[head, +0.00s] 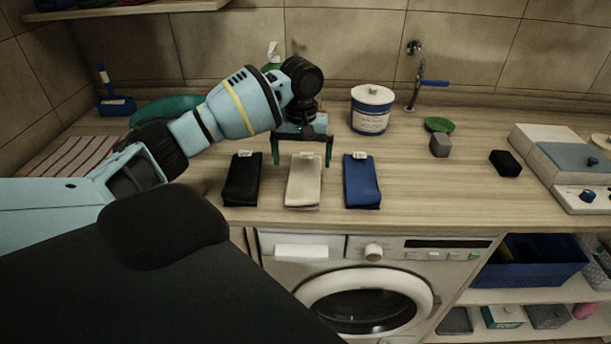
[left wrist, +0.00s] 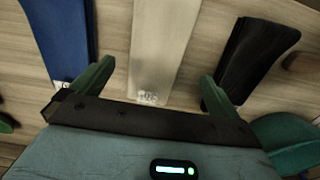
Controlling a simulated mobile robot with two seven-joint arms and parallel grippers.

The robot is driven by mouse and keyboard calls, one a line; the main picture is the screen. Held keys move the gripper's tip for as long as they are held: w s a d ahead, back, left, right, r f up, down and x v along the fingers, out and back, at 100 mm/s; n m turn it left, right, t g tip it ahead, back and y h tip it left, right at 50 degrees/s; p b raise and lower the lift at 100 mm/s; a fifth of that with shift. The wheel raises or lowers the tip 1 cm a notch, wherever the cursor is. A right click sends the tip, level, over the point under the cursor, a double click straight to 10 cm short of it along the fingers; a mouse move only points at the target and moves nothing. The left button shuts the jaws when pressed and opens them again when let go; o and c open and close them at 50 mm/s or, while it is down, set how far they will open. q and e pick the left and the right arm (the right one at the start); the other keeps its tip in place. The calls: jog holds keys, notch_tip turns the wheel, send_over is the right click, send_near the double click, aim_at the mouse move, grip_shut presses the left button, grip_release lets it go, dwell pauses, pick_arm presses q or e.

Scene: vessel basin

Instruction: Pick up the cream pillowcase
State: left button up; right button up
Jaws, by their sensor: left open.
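The cream pillowcase (head: 304,183) is a narrow folded cloth with a white tag, lying on the wooden counter between a black folded cloth (head: 242,180) and a blue one (head: 361,182). My left gripper (head: 302,160) is over its tagged far end, fingers pointing down, open and empty. In the left wrist view the cream pillowcase (left wrist: 163,45) runs between the two spread green fingers of the left gripper (left wrist: 155,88). The blue cloth (left wrist: 62,35) lies outside one finger and the black cloth (left wrist: 250,55) outside the other. My right gripper is not in view.
A white-and-blue tub (head: 371,112) stands on the counter (head: 410,180) behind the blue cloth. A grey block (head: 440,146), a green dish and a black block (head: 505,163) sit to the right. A washing machine (head: 365,285) is below the counter's front edge.

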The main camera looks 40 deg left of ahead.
aim_at(305, 171)
pick_arm(q)
jog(key=shift+w+f, duration=0.25)
jog(key=shift+f, duration=0.95)
jog(key=shift+w+f, duration=0.25)
jog(key=shift+f, duration=1.35)
jog(key=shift+c, duration=0.4)
jog(key=c, duration=1.1)
jog(key=shift+r, duration=0.1)
